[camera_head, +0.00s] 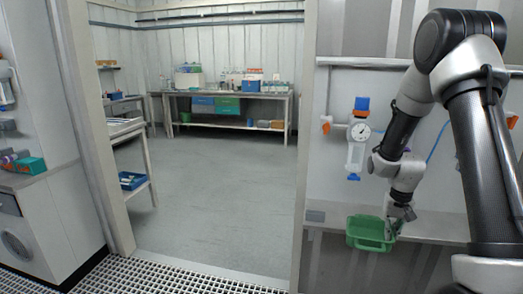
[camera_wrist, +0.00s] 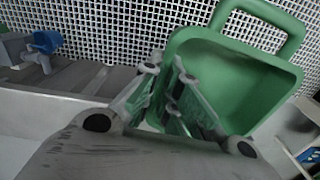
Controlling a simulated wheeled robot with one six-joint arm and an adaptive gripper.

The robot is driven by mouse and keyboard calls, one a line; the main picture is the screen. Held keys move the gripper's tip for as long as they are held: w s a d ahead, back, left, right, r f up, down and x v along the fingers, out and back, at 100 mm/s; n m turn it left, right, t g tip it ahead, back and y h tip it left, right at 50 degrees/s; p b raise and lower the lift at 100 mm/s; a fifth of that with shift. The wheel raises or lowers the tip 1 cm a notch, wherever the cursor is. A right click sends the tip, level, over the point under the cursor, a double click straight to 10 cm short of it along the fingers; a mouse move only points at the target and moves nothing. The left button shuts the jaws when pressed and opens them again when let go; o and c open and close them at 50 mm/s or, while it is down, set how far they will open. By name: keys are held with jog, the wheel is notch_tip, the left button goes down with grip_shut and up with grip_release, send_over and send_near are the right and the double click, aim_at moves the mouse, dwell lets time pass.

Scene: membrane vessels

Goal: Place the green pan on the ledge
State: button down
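The green pan (camera_head: 366,231) is a tub with a loop handle. In the head view it is at the front edge of the grey ledge (camera_head: 447,228), overlapping that edge and slightly tilted. My gripper (camera_head: 397,222) is at the pan's right side. In the wrist view the pan (camera_wrist: 262,82) fills the upper right, with its handle at the top. There my gripper (camera_wrist: 165,72) has one finger outside the pan's near wall and the other inside, closed on the wall. Whether the pan's underside touches the ledge is hidden.
An open doorway with clear floor (camera_head: 212,195) is to the left. Grating floor (camera_wrist: 105,22) shows beyond the pan.

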aim_at(351, 230)
jog(key=a+n, duration=0.1)
jog(key=a, duration=0.3)
jog(key=w+a+n, duration=0.1)
jog(key=a, duration=0.3)
jog(key=w+a+n, duration=0.1)
jog(key=a+n, duration=0.1)
jog(key=a, duration=0.2)
jog(key=shift+w+a, duration=0.2)
jog(key=shift+a, duration=0.15)
